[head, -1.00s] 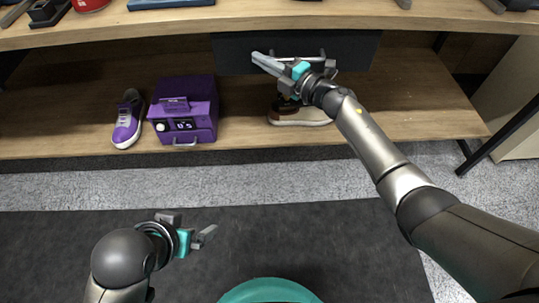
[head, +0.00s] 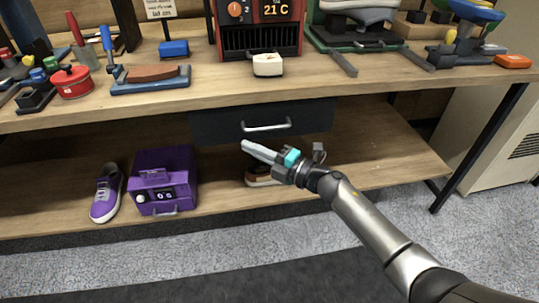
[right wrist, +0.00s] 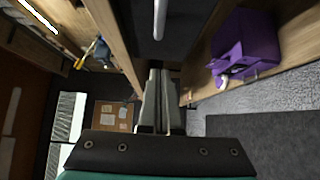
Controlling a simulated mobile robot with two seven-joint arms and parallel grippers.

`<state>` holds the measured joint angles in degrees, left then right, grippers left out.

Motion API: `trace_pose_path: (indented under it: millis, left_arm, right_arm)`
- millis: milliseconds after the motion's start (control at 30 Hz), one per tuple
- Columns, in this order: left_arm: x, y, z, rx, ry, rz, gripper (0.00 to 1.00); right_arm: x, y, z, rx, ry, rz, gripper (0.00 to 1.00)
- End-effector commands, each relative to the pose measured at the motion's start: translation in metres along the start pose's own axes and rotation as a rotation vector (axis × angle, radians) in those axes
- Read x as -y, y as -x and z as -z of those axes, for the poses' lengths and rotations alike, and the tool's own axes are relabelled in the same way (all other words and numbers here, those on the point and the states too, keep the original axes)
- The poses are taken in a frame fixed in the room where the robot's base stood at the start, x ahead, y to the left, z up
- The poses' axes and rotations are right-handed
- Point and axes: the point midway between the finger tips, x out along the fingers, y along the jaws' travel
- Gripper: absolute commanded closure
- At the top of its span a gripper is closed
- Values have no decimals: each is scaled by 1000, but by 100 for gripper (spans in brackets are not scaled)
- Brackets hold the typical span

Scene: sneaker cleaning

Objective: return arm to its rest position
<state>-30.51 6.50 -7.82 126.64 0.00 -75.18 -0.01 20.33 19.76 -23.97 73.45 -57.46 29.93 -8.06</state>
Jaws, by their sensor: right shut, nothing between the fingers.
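My right arm (head: 385,235) reaches in from the lower right in the head view. Its gripper (head: 247,147) is shut and empty, with pale fingers pointing left, just below the dark drawer's handle (head: 266,126) in the picture. I cannot tell whether it touches the drawer front (head: 210,123). In the right wrist view the two fingers (right wrist: 158,78) lie side by side, with the handle (right wrist: 159,18) above them. My left gripper is outside both current views.
The lower shelf holds a purple box (head: 165,180), a purple sneaker (head: 106,193) and a brown-and-white shoe (head: 258,177) partly hidden by my gripper. The bench top (head: 205,92) is crowded with tools and a red heater-like unit (head: 262,32). Grey floor is open in front.

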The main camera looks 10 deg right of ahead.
Motion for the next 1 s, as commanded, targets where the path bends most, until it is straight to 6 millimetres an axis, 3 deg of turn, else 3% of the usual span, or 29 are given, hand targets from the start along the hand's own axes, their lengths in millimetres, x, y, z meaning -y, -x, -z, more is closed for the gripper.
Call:
trace_pose_path:
  millis: [300, 667, 867, 1000]
  left_arm:
    - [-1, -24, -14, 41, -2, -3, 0]
    - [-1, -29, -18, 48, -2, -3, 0]
    - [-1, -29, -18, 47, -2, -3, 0]
    - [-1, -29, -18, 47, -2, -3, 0]
  right_arm:
    - [0, 44, 1, 0, -1, 3, 100]
    - [1, 53, 0, 23, -24, -6, 100]
    - [10, 64, -12, 246, -232, -44, 100]
    - [33, 90, -23, 482, -472, -46, 100]
